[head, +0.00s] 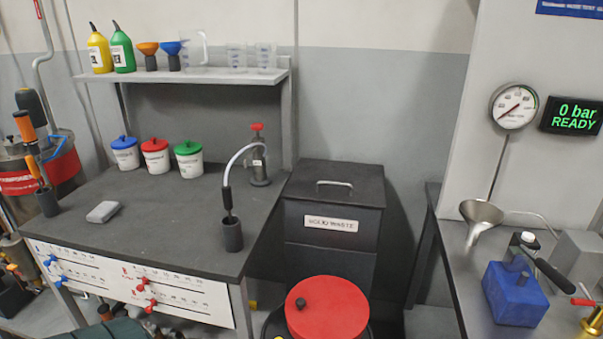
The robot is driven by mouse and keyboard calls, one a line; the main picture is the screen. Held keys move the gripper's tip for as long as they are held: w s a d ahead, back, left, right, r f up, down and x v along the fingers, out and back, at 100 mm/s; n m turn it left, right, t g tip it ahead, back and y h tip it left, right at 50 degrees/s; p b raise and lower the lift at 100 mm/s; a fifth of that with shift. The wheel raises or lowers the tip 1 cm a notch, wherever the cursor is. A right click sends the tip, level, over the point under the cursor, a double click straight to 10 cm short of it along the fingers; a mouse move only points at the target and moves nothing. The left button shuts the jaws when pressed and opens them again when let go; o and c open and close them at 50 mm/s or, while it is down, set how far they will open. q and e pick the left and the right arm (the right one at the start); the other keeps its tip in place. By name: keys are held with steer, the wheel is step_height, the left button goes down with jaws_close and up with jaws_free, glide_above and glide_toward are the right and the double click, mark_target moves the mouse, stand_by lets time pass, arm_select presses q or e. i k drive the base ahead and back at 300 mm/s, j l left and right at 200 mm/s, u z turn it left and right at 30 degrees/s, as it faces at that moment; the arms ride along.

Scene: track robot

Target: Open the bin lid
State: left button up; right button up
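A dark grey bin (329,256) with a white label, which seems to read "SOLID WASTE", stands between the left bench and the right counter. Its flat dark lid (354,195) lies closed on top, with a light metal bar handle (335,183) on it. Neither of my grippers is in view.
The left bench (190,205) holds three lidded white tubs, a grey block (103,212) and a dark cup (232,235) with a hose end. A shelf (190,76) hangs above. The right counter (465,290) carries a funnel (481,212) and a blue block (514,295).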

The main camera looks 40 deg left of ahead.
mark_target(337, 174)
steer(key=i+l+u, duration=0.2)
steer(key=u, duration=0.2)
steer(key=i+l+u, duration=0.2)
steer(key=u, duration=0.25)
steer(key=i+l+u, duration=0.15)
steer(key=l+u, duration=0.25)
steer(key=i+l+u, duration=0.1)
steer(key=l+u, duration=0.15)
steer(key=u, duration=0.2)
